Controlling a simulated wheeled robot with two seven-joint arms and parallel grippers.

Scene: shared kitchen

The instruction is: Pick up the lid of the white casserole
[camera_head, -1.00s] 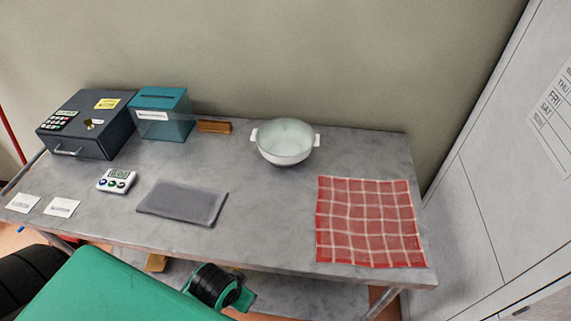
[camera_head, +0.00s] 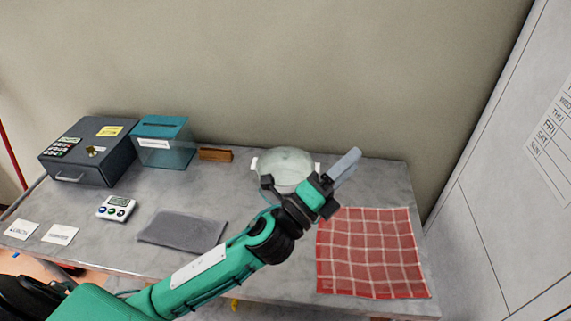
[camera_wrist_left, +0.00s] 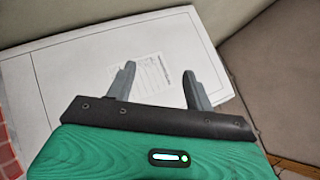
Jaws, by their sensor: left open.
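The white casserole (camera_head: 255,164) stands on the grey table near the wall, with a small handle on each side. Its top looks pale and translucent, like a glass lid (camera_head: 287,158); I cannot make out a knob. My left arm comes in from the lower left and hides the casserole's lower right part. My left gripper (camera_head: 346,165) is in front of and to the right of the casserole, fingers pointing up and right, away from it. In the left wrist view its fingers (camera_wrist_left: 158,80) are apart with nothing between them. My right gripper is not in view.
A red checked cloth (camera_head: 370,255) lies right of my arm. A grey cloth (camera_head: 182,232), a timer (camera_head: 116,208), two cards, a teal box (camera_head: 165,142), a dark cash box (camera_head: 85,155) and a wooden block (camera_head: 215,154) are left. A white cabinet (camera_head: 500,190) stands right.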

